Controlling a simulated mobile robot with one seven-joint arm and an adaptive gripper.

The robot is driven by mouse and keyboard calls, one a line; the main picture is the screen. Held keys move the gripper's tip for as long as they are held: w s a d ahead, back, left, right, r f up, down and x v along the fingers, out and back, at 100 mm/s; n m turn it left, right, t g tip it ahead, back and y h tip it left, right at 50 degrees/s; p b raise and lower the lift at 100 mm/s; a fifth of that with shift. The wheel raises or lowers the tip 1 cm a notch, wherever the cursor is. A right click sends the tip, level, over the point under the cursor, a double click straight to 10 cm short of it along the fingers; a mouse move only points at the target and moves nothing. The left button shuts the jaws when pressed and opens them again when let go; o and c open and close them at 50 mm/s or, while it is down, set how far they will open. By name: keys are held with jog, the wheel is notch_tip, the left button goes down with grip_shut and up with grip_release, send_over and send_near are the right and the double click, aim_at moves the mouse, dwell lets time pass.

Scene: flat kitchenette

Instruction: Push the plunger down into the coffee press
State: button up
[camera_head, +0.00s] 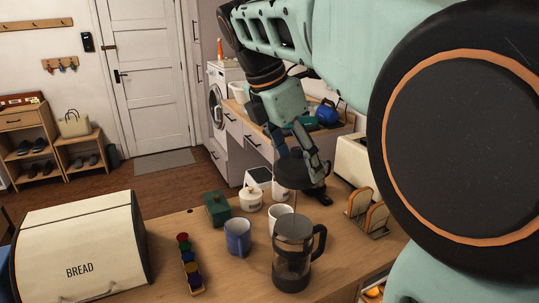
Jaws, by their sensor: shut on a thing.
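The coffee press (292,262) stands upright on the wooden counter, with a clear body, dark contents low inside and a black handle on its right. Its top looks grey, and I cannot make out its opening clearly. My gripper (311,165) is above and behind the press in the picture, pointing down. It is shut on a dark round piece, which looks like the plunger (292,172). The plunger appears apart from the press body. Its lower end and the exact grip are hard to make out against the dark parts around them.
A white mug (279,215) and a blue mug (238,238) stand left of the press. A toast rack (376,232) and white toaster (351,158) are to the right.

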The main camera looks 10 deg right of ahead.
jog(key=shift+f, duration=0.2)
jog(key=shift+f+b, duration=0.7)
jog(key=shift+f, duration=0.45)
jog(key=shift+f, duration=0.2)
jog(key=b, duration=0.3)
send_over(294, 225)
jog(key=shift+w+f, duration=0.15)
jog(key=shift+f, duration=2.6)
jog(key=shift+f, duration=0.3)
jog(key=shift+f+b, duration=1.25)
jog(key=shift+f, duration=1)
jog(key=shift+f, duration=0.25)
jog(key=shift+f, duration=0.6)
